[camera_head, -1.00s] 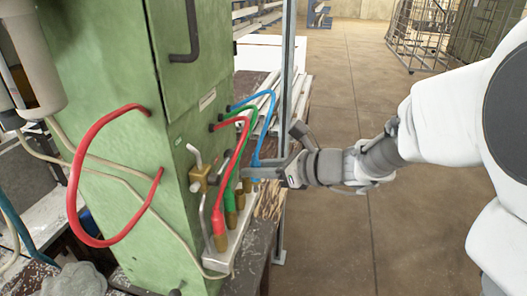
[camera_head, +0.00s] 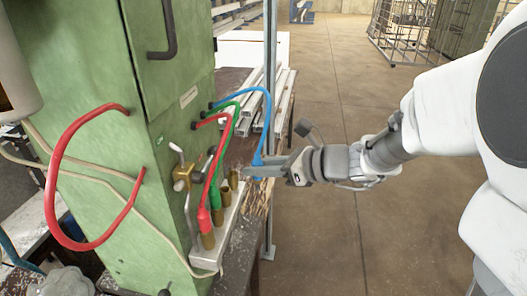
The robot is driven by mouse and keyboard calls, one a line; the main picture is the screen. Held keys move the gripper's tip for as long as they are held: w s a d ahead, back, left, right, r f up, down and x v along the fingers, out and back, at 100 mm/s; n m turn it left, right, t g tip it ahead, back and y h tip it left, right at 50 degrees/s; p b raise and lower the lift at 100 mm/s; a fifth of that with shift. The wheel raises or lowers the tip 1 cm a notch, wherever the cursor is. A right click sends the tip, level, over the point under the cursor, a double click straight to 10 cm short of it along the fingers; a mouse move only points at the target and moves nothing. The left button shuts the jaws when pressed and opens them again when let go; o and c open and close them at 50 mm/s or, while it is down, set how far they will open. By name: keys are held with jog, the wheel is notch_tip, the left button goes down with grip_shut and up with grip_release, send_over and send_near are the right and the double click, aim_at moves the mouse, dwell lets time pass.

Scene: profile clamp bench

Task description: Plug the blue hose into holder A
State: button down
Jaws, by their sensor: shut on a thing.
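The blue hose (camera_head: 268,108) runs from the green cabinet's side, arches over and drops to my gripper (camera_head: 256,170). My gripper is shut on its lower end, right of the metal rail (camera_head: 229,225) and apart from it. Brass holders stand along the rail. The far brass holder (camera_head: 233,179) looks empty and is just left of my fingertips. Another brass holder (camera_head: 226,206) also looks empty. I see no letter marking holder A. The hose's tip is mostly hidden by my fingers.
A red hose (camera_head: 204,190) and a green hose (camera_head: 216,178) end at the rail's nearer holders. A brass valve with a handle (camera_head: 182,177) sits beside the rail on the green cabinet (camera_head: 120,230). A grey post (camera_head: 270,60) stands behind; open floor lies right.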

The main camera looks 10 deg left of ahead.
jog(key=w+d+p, duration=0.1)
jog(key=w, duration=1.2)
jog(key=shift+w+f, duration=0.25)
jog(key=shift+f, duration=0.05)
dwell(1.0)
jog(key=w+a, duration=0.1)
jog(key=a, duration=1.3)
jog(key=shift+a, duration=0.25)
dwell(1.7)
